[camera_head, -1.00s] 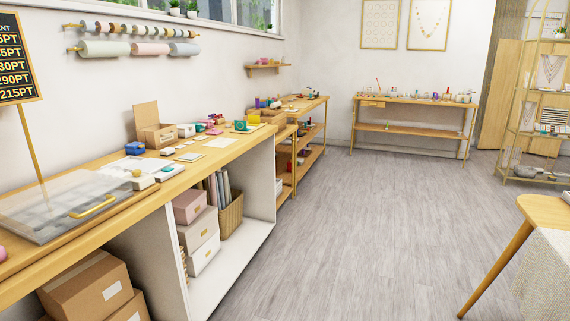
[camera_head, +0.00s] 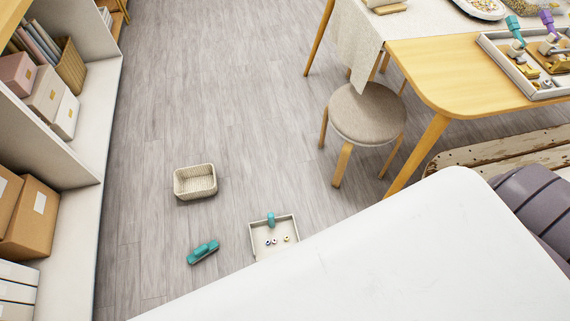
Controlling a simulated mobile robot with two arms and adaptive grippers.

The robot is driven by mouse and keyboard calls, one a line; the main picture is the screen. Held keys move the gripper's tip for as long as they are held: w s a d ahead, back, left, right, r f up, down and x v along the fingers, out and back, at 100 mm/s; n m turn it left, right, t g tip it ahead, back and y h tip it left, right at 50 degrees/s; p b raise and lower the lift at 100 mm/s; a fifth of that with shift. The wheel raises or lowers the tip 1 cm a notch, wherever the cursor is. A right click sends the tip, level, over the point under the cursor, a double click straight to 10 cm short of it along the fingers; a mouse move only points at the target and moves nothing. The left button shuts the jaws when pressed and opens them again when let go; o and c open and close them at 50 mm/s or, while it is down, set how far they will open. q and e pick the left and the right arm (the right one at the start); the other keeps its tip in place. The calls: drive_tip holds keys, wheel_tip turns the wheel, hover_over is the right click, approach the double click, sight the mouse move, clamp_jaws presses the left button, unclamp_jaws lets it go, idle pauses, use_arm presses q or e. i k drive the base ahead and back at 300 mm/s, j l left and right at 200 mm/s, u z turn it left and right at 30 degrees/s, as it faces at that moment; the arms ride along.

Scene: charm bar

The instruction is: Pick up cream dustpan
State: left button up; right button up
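The cream dustpan (camera_head: 258,241) lies on the floor at the lower middle of the head view. It is a shallow tray with raised sides and a teal handle piece (camera_head: 270,219) at its far side. A few small round bits (camera_head: 277,240) lie in it. Its near part is hidden behind a large white surface in front. Neither my left nor my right gripper shows in the view.
A teal brush-like object (camera_head: 203,252) and a cream woven basket (camera_head: 195,183) are on the floor nearby. A round stool (camera_head: 366,113) and wooden table (camera_head: 445,75) stand to the right. White shelving (camera_head: 85,150) runs along the left. The floor between is clear.

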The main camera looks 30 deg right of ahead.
sight(280, 227)
drive_tip(key=k+l+z, duration=0.15)
drive_tip(key=k+z, duration=0.3)
drive_tip(key=k, duration=0.4)
